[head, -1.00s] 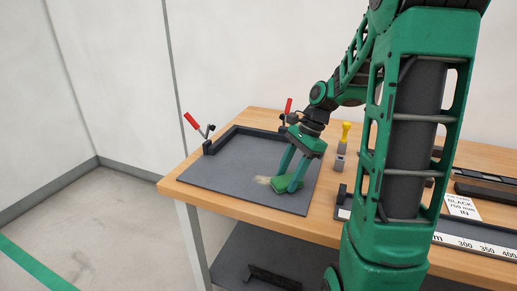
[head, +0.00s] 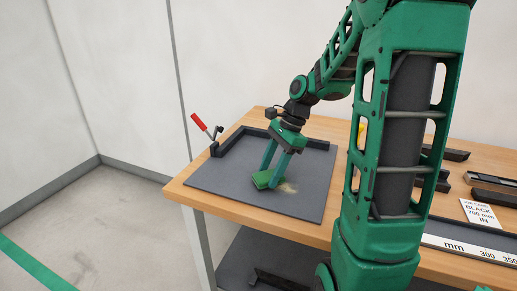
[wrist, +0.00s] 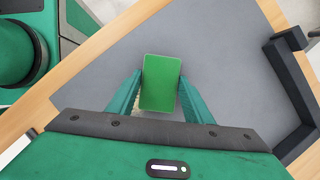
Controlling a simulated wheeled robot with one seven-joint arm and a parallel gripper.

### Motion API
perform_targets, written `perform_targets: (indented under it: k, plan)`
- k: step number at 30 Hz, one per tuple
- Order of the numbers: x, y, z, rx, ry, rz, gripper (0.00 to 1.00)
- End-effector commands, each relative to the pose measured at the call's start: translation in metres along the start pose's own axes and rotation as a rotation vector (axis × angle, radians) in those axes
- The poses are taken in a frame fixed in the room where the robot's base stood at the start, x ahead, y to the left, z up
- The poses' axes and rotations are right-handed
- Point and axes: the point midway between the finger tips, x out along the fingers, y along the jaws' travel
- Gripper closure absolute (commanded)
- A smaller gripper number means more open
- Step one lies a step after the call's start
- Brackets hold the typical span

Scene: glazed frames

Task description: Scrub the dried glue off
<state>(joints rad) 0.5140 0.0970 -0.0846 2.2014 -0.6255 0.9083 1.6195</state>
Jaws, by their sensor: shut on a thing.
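My gripper (head: 271,177) is shut on a green scrubbing pad (head: 261,181) low over the grey mat (head: 225,176), and the pad looks to be touching the mat. In the wrist view the pad (wrist: 161,84) sits between the two fingers of my gripper (wrist: 160,78). A pale, beige patch of dried glue (head: 289,187) shows on the mat just right of the pad in the head view. Any glue under the pad is hidden.
A dark raised edge (head: 240,139) runs along the mat's back, with a red-handled clamp (head: 199,122) at its left corner. Dark bars (head: 492,182), a label card (head: 479,213) and a ruler (head: 462,248) lie on the right. The mat's left part is clear.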

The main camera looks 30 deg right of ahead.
Motion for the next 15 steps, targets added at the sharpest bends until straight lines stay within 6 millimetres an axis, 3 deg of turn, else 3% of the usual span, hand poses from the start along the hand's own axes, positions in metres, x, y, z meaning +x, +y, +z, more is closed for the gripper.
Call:
perform_targets:
  k: [3, 15]
  plan:
    - [0.009, -0.001, 0.001, 0.006, -0.002, 0.002, 0.72]
    - [-0.027, -0.002, 0.019, 0.001, -0.001, -0.001, 0.72]
